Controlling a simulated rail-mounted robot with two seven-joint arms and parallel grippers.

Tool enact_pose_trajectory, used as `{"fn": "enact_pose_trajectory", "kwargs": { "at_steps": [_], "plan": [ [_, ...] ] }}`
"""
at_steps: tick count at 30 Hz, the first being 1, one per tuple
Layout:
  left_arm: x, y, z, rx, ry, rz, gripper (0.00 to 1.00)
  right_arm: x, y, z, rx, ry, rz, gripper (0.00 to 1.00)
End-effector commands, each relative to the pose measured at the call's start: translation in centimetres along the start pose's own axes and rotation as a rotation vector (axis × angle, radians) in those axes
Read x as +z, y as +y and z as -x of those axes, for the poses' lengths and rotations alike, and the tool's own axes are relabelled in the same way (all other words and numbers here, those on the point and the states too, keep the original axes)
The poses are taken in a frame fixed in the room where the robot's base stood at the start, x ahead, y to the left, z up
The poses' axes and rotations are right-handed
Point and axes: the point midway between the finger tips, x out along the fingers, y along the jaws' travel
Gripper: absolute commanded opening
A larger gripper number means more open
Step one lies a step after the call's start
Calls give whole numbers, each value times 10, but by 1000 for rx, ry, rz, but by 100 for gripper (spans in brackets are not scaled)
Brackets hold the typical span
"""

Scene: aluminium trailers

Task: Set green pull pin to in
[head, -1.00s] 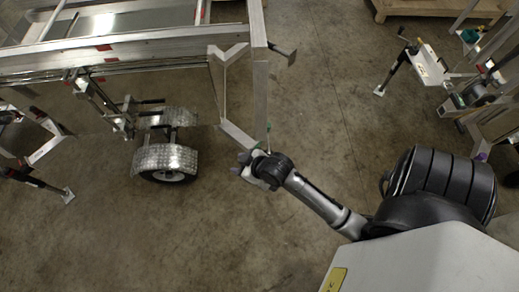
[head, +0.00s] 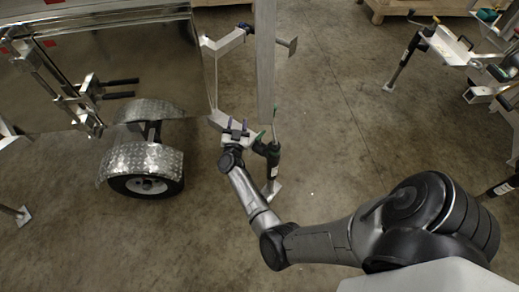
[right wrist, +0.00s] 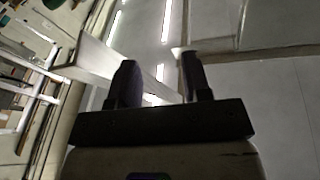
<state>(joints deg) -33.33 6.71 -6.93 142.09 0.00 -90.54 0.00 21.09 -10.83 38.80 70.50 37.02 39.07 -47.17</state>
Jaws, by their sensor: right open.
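My right gripper (head: 238,123) is open, its two fingers pointing away from me toward the aluminium frame's lower corner. In the right wrist view the two dark fingers (right wrist: 158,62) stand apart, with a pale bar beyond them and nothing clearly held. Just right of the gripper in the head view is a dark jack (head: 270,152) with a slim green part (head: 260,137) near its top, apart from the fingers. This may be the green pull pin; it is too small to tell whether it is in or out. My left gripper is not in view.
A trailer with a diamond-plate fender (head: 142,160) and wheel stands at the left. An upright aluminium post (head: 265,60) rises close beside the gripper. More trailer frames and a jack (head: 405,62) stand at the upper right. The concrete floor between is clear.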

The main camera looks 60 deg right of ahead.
Motion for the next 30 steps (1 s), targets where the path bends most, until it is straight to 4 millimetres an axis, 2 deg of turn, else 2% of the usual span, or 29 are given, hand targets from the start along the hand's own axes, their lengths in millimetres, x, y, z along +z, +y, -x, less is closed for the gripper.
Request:
{"fn": "enact_pose_trajectory", "kwargs": {
  "at_steps": [1, 3, 9, 12, 16, 20, 23, 30],
  "plan": [
    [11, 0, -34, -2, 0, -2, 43, 38, 8, 10, 77, -2, -5, 44],
    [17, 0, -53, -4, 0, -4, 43, 63, 16, 20, 185, -5, 2, 44],
    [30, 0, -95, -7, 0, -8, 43, 117, 30, 52, 426, -41, 37, 44],
    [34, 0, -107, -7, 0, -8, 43, 132, 32, 65, 506, -61, 56, 44],
    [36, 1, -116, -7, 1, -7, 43, 144, 33, 77, 569, -80, 74, 44],
    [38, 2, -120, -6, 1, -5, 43, 148, 37, 77, 598, -87, 81, 44],
    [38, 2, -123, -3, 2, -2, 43, 149, 43, 69, 603, -87, 84, 44],
    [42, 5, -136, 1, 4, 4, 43, 152, 69, 33, 602, -84, 83, 44]
  ]
}}
